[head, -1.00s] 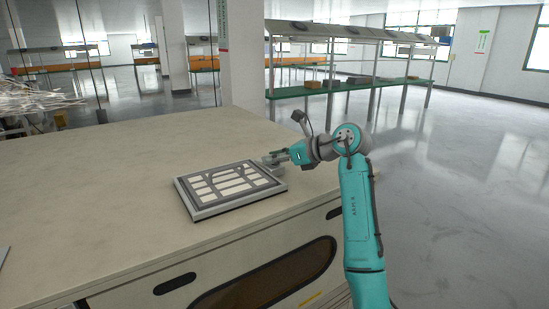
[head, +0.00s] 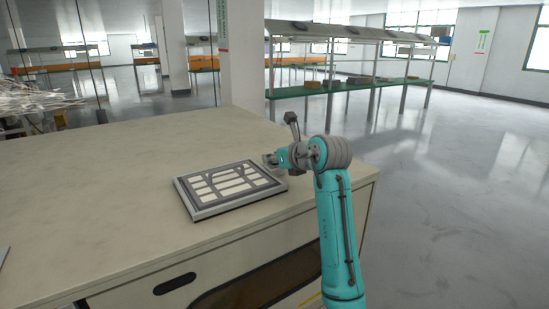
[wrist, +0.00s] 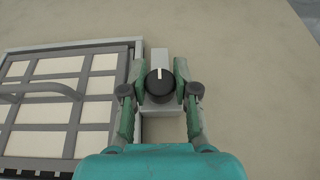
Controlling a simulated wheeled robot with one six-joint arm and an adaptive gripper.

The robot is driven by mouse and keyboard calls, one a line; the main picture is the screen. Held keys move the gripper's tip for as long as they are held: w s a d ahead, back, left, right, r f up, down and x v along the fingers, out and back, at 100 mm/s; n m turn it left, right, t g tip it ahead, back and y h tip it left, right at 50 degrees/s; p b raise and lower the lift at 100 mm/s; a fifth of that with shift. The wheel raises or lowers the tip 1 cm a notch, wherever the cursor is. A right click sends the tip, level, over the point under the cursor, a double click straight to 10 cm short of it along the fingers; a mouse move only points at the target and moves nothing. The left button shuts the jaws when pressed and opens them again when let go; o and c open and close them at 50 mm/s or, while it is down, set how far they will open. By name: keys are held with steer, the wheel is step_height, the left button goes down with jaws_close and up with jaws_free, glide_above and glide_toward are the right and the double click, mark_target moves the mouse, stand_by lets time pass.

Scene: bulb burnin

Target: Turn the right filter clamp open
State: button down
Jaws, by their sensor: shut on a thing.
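The right filter clamp is a black round knob (wrist: 160,86) with a white line, on a grey block (wrist: 160,113) at the right edge of the filter frame. In the wrist view the white line points up the picture. My gripper (wrist: 160,88) is shut on the knob, with one green finger on each side. In the head view my gripper (head: 270,160) is at the frame's far right corner and hides the knob. The filter (wrist: 98,88) is a grey grid over pale panels with a curved handle; it also shows in the head view (head: 230,183).
The filter lies on a wide beige cabinet top (head: 110,190), mostly bare to the left. The cabinet's front edge runs below the filter. A shelf rack (head: 350,88) stands well behind on the open floor.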

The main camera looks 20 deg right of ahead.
steer(key=c, duration=0.9)
jaws_free()
steer(key=shift+o, duration=0.2)
steer(key=v, duration=1.2)
steer(key=shift+s+f, duration=0.1)
steer(key=shift+s, duration=0.05)
